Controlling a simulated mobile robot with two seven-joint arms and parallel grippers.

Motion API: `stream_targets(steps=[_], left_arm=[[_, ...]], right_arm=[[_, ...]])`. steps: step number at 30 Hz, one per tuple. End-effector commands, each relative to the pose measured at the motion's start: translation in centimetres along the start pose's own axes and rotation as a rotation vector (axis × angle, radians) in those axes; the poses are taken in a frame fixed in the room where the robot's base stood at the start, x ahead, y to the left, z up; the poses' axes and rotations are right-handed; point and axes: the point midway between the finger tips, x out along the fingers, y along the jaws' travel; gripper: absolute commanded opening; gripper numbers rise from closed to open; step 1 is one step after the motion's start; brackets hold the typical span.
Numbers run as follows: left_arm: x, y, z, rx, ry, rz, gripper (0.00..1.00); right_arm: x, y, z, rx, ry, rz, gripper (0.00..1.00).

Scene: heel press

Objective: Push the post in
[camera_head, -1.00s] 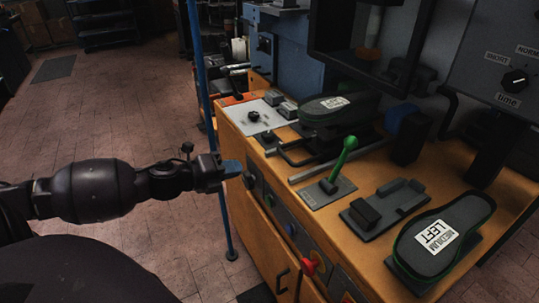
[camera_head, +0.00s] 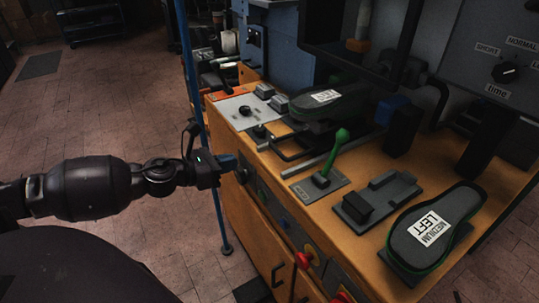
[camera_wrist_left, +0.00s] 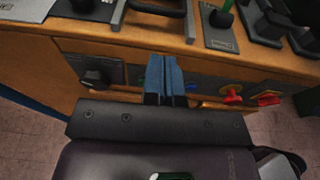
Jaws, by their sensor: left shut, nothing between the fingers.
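My left gripper (camera_head: 230,163) is shut and empty, its blue fingertips pointing at the front face of the orange bench (camera_head: 262,190). In the left wrist view, the shut fingertips (camera_wrist_left: 165,72) stand before the grey control strip (camera_wrist_left: 215,88), between a black knob (camera_wrist_left: 95,76) and a red knob (camera_wrist_left: 232,94). Whether they touch the strip I cannot tell. No part is marked as the post. Upright candidates are a black post with a blue top (camera_head: 391,108) at the back of the bench and a green-handled lever (camera_head: 330,160). My right gripper is not in view.
A thin blue pole (camera_head: 196,120) stands at the bench's left corner, close to my left arm. An insole marked MEDIUM LEFT (camera_head: 432,232) lies at the right, beside a dark block fixture (camera_head: 375,197). A timer dial (camera_head: 508,70) is at upper right. Open floor lies left.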

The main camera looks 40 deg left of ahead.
Motion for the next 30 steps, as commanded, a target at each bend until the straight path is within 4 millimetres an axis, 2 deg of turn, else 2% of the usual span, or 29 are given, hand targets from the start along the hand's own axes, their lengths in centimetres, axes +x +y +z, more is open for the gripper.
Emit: stream_targets(steps=[9, 30], left_arm=[[3.6, 0.0, -0.2, -0.001, 0.002, -0.001, 0.0], [10.7, 0.0, -0.2, -0.004, 0.002, -0.001, 0.0]], right_arm=[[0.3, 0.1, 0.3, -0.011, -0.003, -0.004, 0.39], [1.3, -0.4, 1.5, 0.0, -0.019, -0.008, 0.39]])
